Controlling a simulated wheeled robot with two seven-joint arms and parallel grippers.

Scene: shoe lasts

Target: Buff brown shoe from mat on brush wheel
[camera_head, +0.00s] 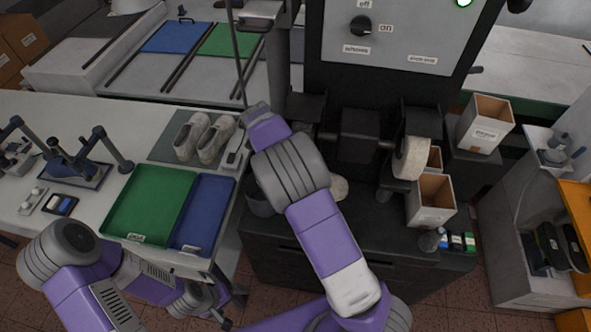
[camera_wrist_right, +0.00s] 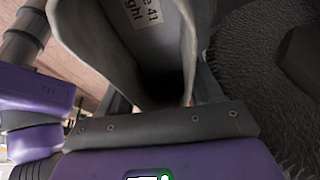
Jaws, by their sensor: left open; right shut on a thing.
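My right gripper (camera_wrist_right: 160,125) is shut on a grey-brown shoe (camera_wrist_right: 165,40), seen close up in the right wrist view with a label inside reading "41" and "right". The dark bristled brush wheel (camera_wrist_right: 255,75) is close on the right of the shoe; I cannot tell whether they touch. In the head view my right arm hides this shoe and most of that wheel's side of the machine. The mat (camera_head: 164,148) carries a pair of pale shoes (camera_head: 203,138). My left gripper (camera_head: 228,309) is open and empty, low in front of the table.
The machine's panel (camera_head: 395,40) has an on/off knob (camera_head: 361,26). A pale wheel (camera_head: 411,158) is on its right side, near open boxes (camera_head: 430,200). A green tray (camera_head: 150,205) and a blue tray (camera_head: 203,213) lie on the left table.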

